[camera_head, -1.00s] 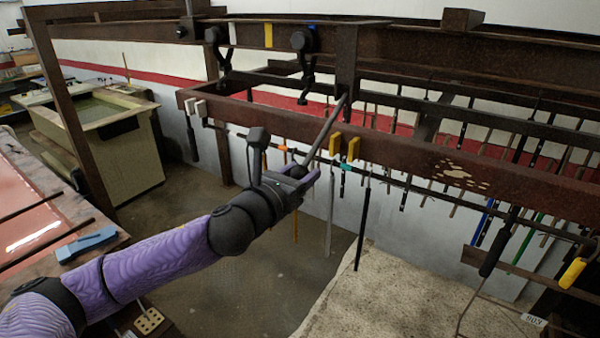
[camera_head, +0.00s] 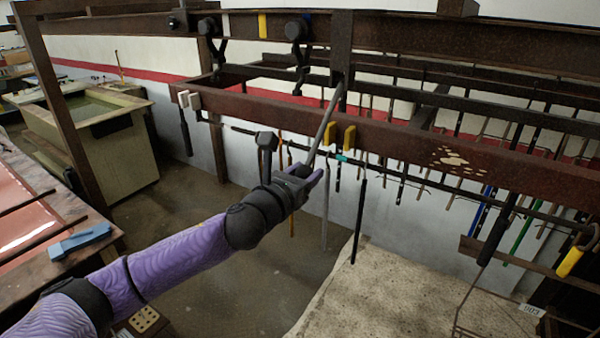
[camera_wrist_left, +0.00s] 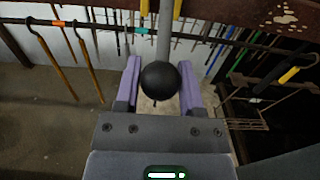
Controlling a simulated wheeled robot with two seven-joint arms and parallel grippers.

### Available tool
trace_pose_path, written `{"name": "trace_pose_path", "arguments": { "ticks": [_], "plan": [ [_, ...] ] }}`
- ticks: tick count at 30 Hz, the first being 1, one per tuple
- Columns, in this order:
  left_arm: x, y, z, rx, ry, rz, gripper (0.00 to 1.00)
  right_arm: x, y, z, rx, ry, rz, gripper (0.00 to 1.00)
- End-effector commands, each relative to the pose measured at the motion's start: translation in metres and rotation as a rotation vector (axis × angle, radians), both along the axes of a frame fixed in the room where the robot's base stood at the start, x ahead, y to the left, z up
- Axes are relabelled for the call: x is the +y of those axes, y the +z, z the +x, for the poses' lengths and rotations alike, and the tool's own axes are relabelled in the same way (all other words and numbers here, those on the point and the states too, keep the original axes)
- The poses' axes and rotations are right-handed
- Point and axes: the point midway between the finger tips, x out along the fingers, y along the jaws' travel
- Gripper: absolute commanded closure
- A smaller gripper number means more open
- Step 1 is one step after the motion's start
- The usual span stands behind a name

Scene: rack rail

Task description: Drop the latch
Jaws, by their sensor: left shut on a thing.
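A grey lever rod (camera_head: 323,128) slants down and left from a dark bracket (camera_head: 342,48) on the overhead rail, passing in front of the rusty lower beam. My left gripper (camera_head: 306,178) is at its lower end, below the beam. In the left wrist view the gripper (camera_wrist_left: 160,88) has its purple fingers on either side of the black ball knob (camera_wrist_left: 161,80) at the rod's end, shut on it. The grey rod (camera_wrist_left: 164,40) runs up from the knob. No part is clearly marked as the latch. The right gripper is out of view.
The rusty beam (camera_head: 400,141) crosses above my gripper, with yellow tabs (camera_head: 349,137) and white tabs (camera_head: 188,99). A thin rail (camera_head: 405,177) under it carries hanging tools. A pale slab (camera_head: 400,290) lies below right. A tank (camera_head: 85,140) stands left. Floor below the gripper is open.

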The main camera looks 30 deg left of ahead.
Motion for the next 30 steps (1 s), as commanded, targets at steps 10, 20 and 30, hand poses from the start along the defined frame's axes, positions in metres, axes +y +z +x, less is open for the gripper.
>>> {"name": "trace_pose_path", "arguments": {
  "ticks": [10,20,30],
  "plan": [
    [-0.002,-0.024,0.026,0.001,0.000,-0.001,0.83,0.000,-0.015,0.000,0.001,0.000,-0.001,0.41],
    [-0.005,-0.043,0.059,0.000,0.001,-0.001,0.83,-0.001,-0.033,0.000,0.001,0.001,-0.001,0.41],
    [-0.007,-0.054,0.089,-0.001,0.002,0.000,0.83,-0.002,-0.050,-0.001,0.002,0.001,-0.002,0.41]
  ]
}}
